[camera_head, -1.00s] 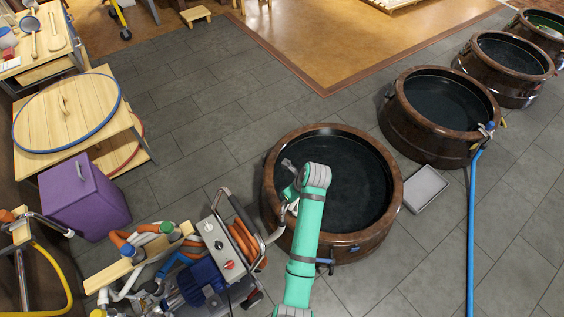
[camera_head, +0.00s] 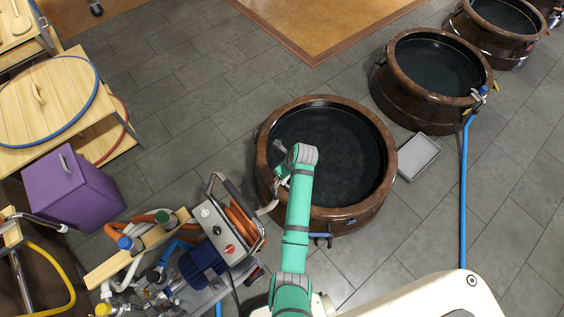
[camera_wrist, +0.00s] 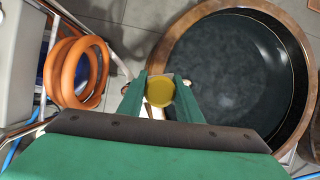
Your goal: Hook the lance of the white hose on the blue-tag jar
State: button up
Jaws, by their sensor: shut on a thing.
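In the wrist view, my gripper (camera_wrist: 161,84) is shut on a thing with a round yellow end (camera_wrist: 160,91). A pale curved piece (camera_head: 266,208) shows just below my gripper at the jar's left side; I cannot tell if it is the held lance. A white hose (camera_head: 122,275) lies by the wooden rack at lower left.
A pump cart (camera_head: 215,232) with orange hose stands close left of the jar. A grey tray (camera_head: 418,156) lies on the floor to its right. A second jar (camera_head: 396,88) has a blue hose (camera_head: 464,190) at its rim. A purple box (camera_head: 75,190) stands at left.

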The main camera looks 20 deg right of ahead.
notch_tip(320, 180, down, 19)
jog(key=shift+f, duration=0.15)
dwell(0.5)
jog(key=shift+w, duration=0.1)
jog(key=shift+a, duration=0.2)
jog(key=shift+d, duration=0.1)
jog(key=shift+f, duration=0.1)
jog(key=shift+d+f, duration=0.2)
jog(key=shift+f, duration=0.25)
jog(key=shift+a+f, duration=0.1)
jog(key=shift+f, duration=0.2)
